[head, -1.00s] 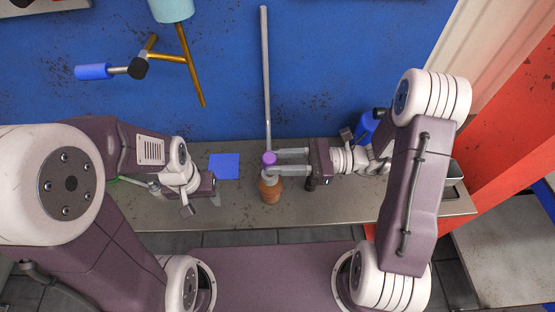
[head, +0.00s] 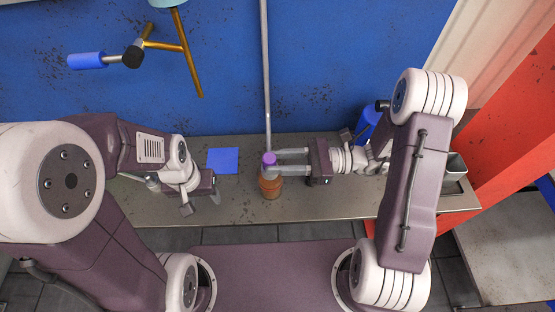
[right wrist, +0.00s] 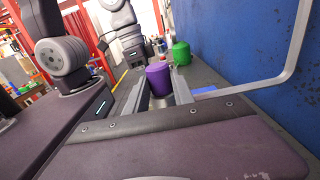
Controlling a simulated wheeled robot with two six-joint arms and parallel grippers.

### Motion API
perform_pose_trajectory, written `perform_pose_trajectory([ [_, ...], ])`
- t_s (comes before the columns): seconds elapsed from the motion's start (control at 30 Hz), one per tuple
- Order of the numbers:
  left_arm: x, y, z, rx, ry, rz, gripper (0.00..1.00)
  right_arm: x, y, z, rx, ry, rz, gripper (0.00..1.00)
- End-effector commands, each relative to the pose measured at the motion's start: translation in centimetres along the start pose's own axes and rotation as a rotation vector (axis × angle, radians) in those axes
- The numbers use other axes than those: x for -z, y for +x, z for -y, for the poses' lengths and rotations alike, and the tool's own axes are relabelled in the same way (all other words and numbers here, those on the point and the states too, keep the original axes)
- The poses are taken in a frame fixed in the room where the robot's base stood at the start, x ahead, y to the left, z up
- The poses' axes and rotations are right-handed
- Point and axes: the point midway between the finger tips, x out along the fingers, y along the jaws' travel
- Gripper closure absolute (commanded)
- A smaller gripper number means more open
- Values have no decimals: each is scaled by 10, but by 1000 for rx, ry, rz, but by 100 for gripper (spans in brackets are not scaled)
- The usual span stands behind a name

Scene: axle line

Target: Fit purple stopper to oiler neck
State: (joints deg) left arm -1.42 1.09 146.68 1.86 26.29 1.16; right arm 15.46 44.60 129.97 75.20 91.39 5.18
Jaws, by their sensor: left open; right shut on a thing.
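The purple stopper (head: 269,158) is held upright between the fingertips of my right gripper (head: 275,163). It also shows in the right wrist view (right wrist: 159,79) between the two fingers. The orange-brown oiler (head: 270,187) stands on the bench just below the stopper. The gripper fingers hide its neck, so I cannot tell whether the stopper touches or sits in it. My left gripper (head: 202,202) is open and empty, to the left of the oiler and low over the bench.
A flat blue square (head: 223,161) lies on the grey bench (head: 236,208) left of the oiler. A grey pole (head: 265,75) rises behind the stopper. A blue container (head: 368,125) stands behind my right arm. A green object (right wrist: 181,53) shows in the right wrist view.

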Motion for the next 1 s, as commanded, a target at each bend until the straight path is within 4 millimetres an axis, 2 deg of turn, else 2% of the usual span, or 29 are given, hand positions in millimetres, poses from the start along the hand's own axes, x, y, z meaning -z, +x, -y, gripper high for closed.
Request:
perform_pose_trajectory([
  [0.13, 0, 4, 0, 0, 0, 0, 47, 5, 0, 0, 0, 0, 0, 100],
  [0.17, 0, 3, 0, 0, 0, 0, 47, 4, 0, 0, 0, 0, 0, 68],
  [0.23, 0, 2, 0, 0, 0, 0, 47, 4, 0, 0, 0, 0, 0, 48],
  [0.27, 0, 2, 0, 0, 0, 0, 47, 4, 0, 0, 0, 0, 0, 45],
  [0.63, 0, 2, 0, 0, 0, 0, 47, -1, 0, 0, 0, -2, -1, 45],
  [0.73, 0, 2, 0, 0, 0, 0, 47, -15, 0, 0, 0, -5, -1, 45],
  [0.83, 0, 0, 0, 0, 0, 0, 47, -39, 0, 0, 0, -8, -2, 45],
  [1.0, 0, 2, 0, 0, 0, 0, 47, -59, -32, -18, 8, -4, -1, 45],
])
